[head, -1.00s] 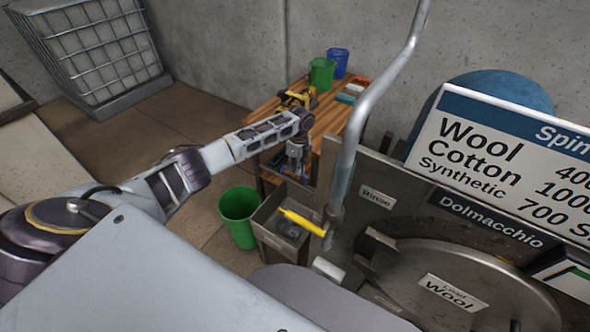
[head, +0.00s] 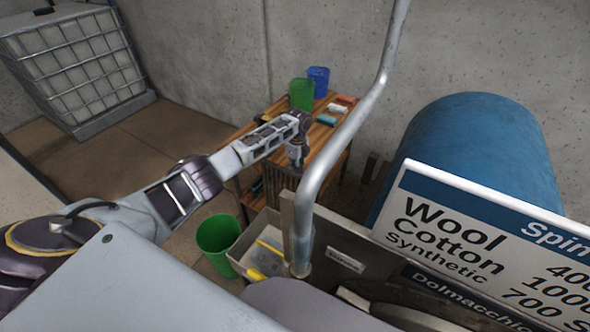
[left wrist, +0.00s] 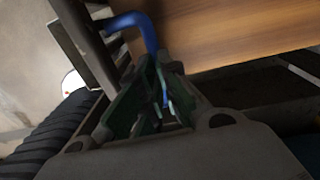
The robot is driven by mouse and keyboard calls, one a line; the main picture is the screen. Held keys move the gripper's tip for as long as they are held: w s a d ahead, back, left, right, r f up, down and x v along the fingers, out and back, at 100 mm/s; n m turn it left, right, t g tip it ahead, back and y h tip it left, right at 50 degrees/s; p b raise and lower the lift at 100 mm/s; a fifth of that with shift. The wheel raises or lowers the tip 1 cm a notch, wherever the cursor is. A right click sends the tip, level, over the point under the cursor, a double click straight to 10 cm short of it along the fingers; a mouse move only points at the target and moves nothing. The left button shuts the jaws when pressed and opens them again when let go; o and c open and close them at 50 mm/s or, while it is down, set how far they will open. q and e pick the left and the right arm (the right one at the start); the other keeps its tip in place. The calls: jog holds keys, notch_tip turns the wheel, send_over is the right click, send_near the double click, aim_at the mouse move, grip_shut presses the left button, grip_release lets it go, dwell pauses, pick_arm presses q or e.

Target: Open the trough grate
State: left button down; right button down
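The trough (head: 247,233) is a grey box at the lower middle of the head view, with a yellow bar (head: 258,273) at it. A dark ribbed panel, seemingly the trough grate (head: 284,184), stands up behind it, partly hidden by the pipe. In the left wrist view the dark slats of the grate (left wrist: 88,42) show at the upper left, beside a bent blue handle (left wrist: 128,20). My left gripper (head: 295,168) is just above the grate in the head view. In the left wrist view its green-padded fingers (left wrist: 160,68) close around the handle. My right gripper is out of view.
A wooden table (head: 327,133) stands behind the trough with green and blue buckets on it. Another green bucket (head: 217,243) is on the floor left of the trough. A thick metal pipe (head: 345,135) rises right of my gripper, near the machine.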

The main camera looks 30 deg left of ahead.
pick_arm(q)
jog(key=shift+s+d+f, duration=0.15)
jog(key=shift+s+f, duration=0.15)
jog(key=shift+f, duration=0.3)
jog(key=shift+s+d+f, duration=0.1)
jog(key=shift+s+f, duration=0.2)
jog(key=shift+f, duration=0.25)
jog(key=c, duration=1.8)
grip_release()
jog(key=shift+c, duration=0.2)
jog(key=shift+o, duration=1.2)
jog(key=shift+w+f, duration=0.15)
jog(key=shift+w, duration=0.1)
jog(key=shift+o, duration=0.5)
jog(key=shift+w+f, duration=0.2)
jog(key=shift+w, duration=0.3)
jog(key=shift+s+a+r, duration=0.2)
jog(key=shift+a+r, duration=0.05)
jog(key=shift+r, duration=0.15)
jog(key=shift+w+r, duration=0.2)
jog(key=shift+r, duration=0.4)
notch_tip(320, 180, up, 11)
jog(key=shift+w+f, duration=0.2)
jog(key=shift+w, duration=0.15)
jog(key=shift+d, duration=0.1)
jog(key=shift+s+f, duration=0.1)
